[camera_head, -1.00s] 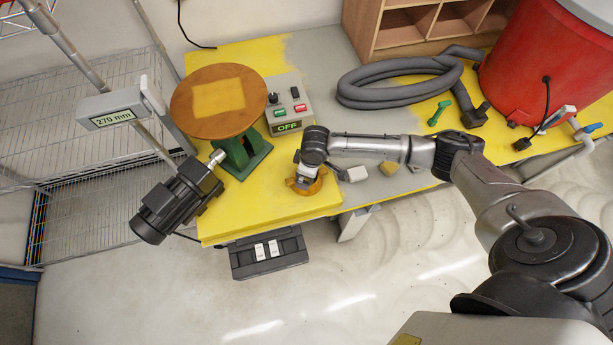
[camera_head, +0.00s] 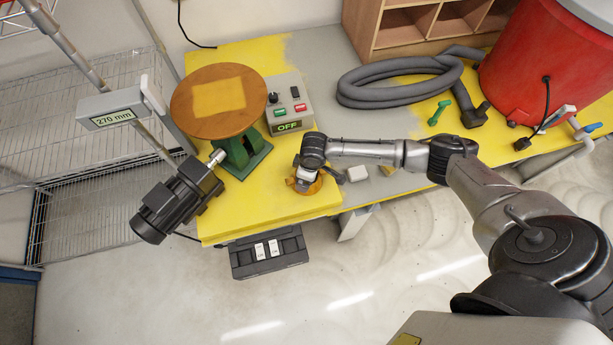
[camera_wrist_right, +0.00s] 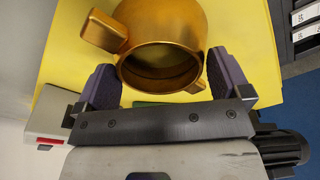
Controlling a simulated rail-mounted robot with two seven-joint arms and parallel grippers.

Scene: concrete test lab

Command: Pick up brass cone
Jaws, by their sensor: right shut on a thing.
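The brass cone (camera_wrist_right: 165,35) fills the upper middle of the right wrist view. It looks like a hollow brass piece with a dark round opening and lugs sticking out at its sides. My right gripper (camera_wrist_right: 165,78) has its purple-padded fingers on either side of the brass piece and is shut on it. In the head view the brass piece (camera_head: 302,188) is mostly hidden under my right gripper (camera_head: 306,178), near the front edge of the yellow part of the bench. I cannot tell whether it touches the bench. My left gripper is in neither view.
A round wooden turntable (camera_head: 219,101) on a green stand and a control box (camera_head: 289,103) reading OFF stand behind and left. A pale block (camera_head: 357,173) lies right of the gripper. A grey hose (camera_head: 392,92) and red drum (camera_head: 545,70) are farther right.

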